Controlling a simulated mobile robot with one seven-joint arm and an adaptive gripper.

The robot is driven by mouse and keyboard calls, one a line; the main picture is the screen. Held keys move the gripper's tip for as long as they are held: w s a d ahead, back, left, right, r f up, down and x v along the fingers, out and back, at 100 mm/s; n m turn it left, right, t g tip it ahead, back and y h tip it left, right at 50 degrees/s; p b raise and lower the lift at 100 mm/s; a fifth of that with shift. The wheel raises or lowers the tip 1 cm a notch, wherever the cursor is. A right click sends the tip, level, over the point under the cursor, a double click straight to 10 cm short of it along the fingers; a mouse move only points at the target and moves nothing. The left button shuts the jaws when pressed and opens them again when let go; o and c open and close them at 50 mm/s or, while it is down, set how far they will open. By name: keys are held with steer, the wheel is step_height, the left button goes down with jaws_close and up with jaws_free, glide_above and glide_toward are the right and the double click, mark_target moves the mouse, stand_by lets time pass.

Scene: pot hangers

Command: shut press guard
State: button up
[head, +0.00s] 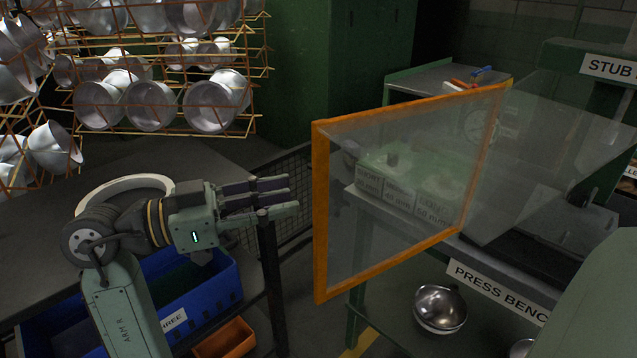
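The press guard (320,215) is a clear panel in an orange frame. It stands upright at the left of the press bench, angled out toward me, with its near edge on the left. My gripper (294,195) is left of this near edge, with its fingers pointing right toward it. In the picture a small gap shows between fingertips and frame; the depth between them is unclear. The fingers look empty and lie close together, and I cannot tell whether they are open or shut. The guard's far side overlaps other clear panels, so its hinge is unclear.
The press bench (503,292) has labelled blocks (400,190) behind the guard and a metal bowl (440,308) below. A wire rack of pots (215,100) stands back left. A blue bin (212,290), an orange bin (225,340) and a dark post (270,270) are below my gripper.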

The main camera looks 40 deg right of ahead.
mark_target(320, 191)
steer(key=p+x, duration=0.1)
steer(key=x, duration=0.6)
steer(key=shift+w+r+p, duration=0.1)
steer(key=shift+p, duration=0.2)
steer(key=shift+c, duration=0.5)
jaws_close()
